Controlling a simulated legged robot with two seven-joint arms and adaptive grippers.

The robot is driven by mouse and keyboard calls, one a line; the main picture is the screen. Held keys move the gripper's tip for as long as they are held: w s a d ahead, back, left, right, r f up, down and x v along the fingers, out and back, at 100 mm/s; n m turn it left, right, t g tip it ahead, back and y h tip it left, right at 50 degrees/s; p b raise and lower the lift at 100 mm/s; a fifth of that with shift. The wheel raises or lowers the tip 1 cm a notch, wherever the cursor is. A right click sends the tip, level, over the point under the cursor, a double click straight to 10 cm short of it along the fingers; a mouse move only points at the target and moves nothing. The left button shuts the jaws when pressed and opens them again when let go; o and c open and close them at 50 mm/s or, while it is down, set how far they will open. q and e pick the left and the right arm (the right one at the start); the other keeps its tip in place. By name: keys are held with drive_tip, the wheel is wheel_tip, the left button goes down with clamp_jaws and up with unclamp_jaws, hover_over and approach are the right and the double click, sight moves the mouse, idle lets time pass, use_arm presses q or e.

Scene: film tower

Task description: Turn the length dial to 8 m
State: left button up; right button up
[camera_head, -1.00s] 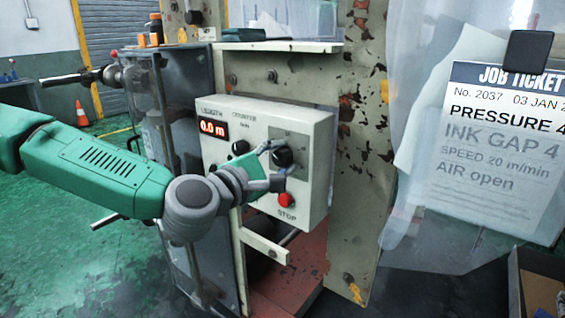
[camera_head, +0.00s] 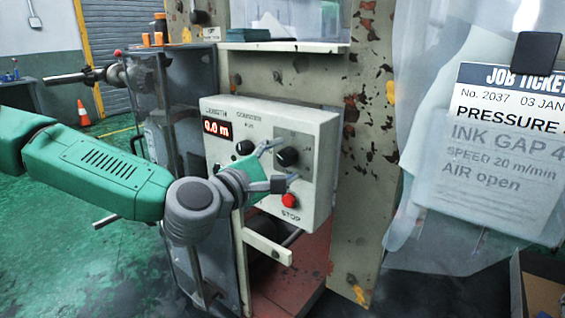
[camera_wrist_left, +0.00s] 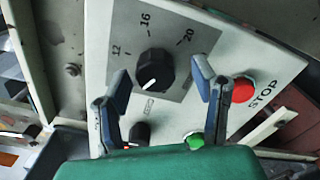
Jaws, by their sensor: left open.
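The control box (camera_head: 318,150) has a red lit display (camera_head: 216,129) that seems to read 0.0 m. A black dial (camera_head: 287,156) sits on its grey plate; in the left wrist view the dial (camera_wrist_left: 155,70) has marks 12, 16 and 20 around it. Its white pointer line points down-left, below the 12; any number there is not visible. My left gripper (camera_head: 279,163) is open and empty in front of the plate, just below and left of the dial. In the left wrist view its fingers (camera_wrist_left: 157,108) stand apart, with the dial ahead between them, seemingly not gripped.
A red STOP button (camera_head: 289,200) is just below the lower finger. A second black knob (camera_head: 245,147) and a green button (camera_wrist_left: 194,140) are close by. A job ticket (camera_head: 510,140) hangs at the right behind clear plastic sheeting.

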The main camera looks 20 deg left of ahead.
use_arm(q)
drive_tip(key=v, duration=0.7)
drive_tip(key=shift+s+a, duration=0.15)
drive_tip(key=shift+s, duration=0.05)
drive_tip(key=s+d+f+m+g, duration=0.2)
drive_tip(key=s+f+m+g, duration=0.15)
drive_tip(key=f, duration=0.55)
drive_tip(key=s+d+f+m+g, duration=0.25)
drive_tip(key=s+f, duration=0.25)
drive_tip(key=f, duration=0.4)
drive_tip(key=s+d+f+m+g, duration=0.1)
drive_tip(key=s+f+m+g, duration=0.3)
drive_tip(key=f, duration=0.4)
drive_tip(key=s+a+f+m+g+y, duration=0.6)
drive_tip(key=s+a+f+m, duration=0.4)
drive_tip(key=s+a+f, duration=0.4)
drive_tip(key=s, duration=0.2)
drive_tip(key=shift+s+f+m, duration=0.3)
drive_tip(key=shift+s+f, duration=0.1)
